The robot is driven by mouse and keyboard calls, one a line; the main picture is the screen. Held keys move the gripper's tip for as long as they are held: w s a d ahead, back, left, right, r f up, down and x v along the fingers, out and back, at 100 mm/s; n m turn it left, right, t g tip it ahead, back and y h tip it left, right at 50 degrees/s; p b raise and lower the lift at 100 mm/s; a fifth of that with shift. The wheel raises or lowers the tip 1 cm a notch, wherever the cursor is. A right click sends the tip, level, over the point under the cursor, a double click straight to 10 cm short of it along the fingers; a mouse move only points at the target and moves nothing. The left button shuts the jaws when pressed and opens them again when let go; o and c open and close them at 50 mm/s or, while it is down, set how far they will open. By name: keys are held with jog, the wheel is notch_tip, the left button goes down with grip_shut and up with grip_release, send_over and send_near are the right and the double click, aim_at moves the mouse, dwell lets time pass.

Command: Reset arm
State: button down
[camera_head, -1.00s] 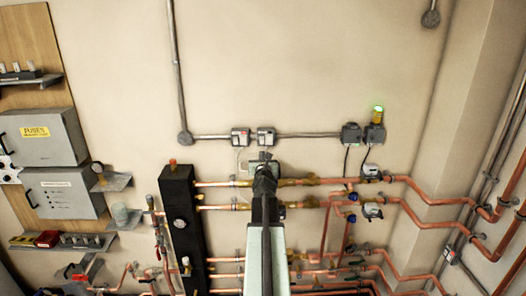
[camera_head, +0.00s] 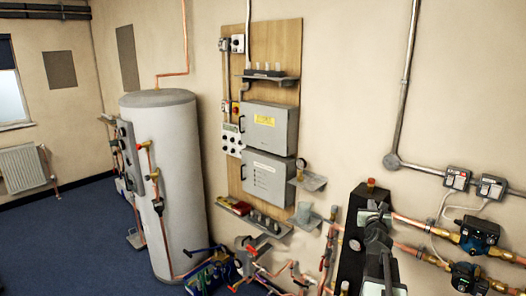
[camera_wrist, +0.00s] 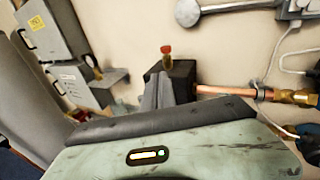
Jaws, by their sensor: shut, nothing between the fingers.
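My arm shows at the lower right of the head view, with my gripper (camera_head: 374,222) in front of the black manifold block (camera_head: 350,250). In the wrist view my gripper (camera_wrist: 158,92) is shut and empty, its narrow fingers close together. The black block (camera_wrist: 183,75) with its red-topped fitting (camera_wrist: 166,50) stands just beyond the fingers. I cannot tell whether they touch it. My arm and gripper hide part of the block in the head view.
Copper pipes with pumps (camera_head: 478,235) run right from the block. A wooden board (camera_head: 288,50) carries grey boxes (camera_head: 268,128) and small shelves. A tall white cylinder (camera_head: 165,170) stands left of it. Blue floor (camera_head: 75,240) is open at the left.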

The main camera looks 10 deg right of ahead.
jog(key=w+a+f+n+g+y+b, duration=0.1)
jog(key=w+a+f+n+y+b, duration=0.3)
jog(key=a, duration=0.7)
jog(key=a+f+n+y, duration=0.2)
jog(key=a+f+n, duration=0.4)
jog(key=a, duration=0.6)
jog(key=w+a+f+n+g+y+b, duration=0.15)
jog(key=w+a+f+n+y, duration=0.35)
jog(key=a, duration=0.6)
jog(key=s+a+f+n+g+b, duration=0.4)
jog(key=s+a+f+n+g, duration=0.2)
jog(key=s+a+f+n, duration=0.7)
jog(key=s+d+f+n+g+h, duration=0.1)
jog(key=s+f+n+g, duration=0.1)
jog(key=s+n, duration=0.4)
jog(key=s+f+n+g+h, duration=0.1)
jog(key=s+f+n+g, duration=0.1)
jog(key=s+n+g, duration=0.2)
jog(key=s+n, duration=0.3)
jog(key=shift+s+d+p, duration=0.3)
jog(key=shift+d+p, duration=0.05)
jog(key=shift+f, duration=0.1)
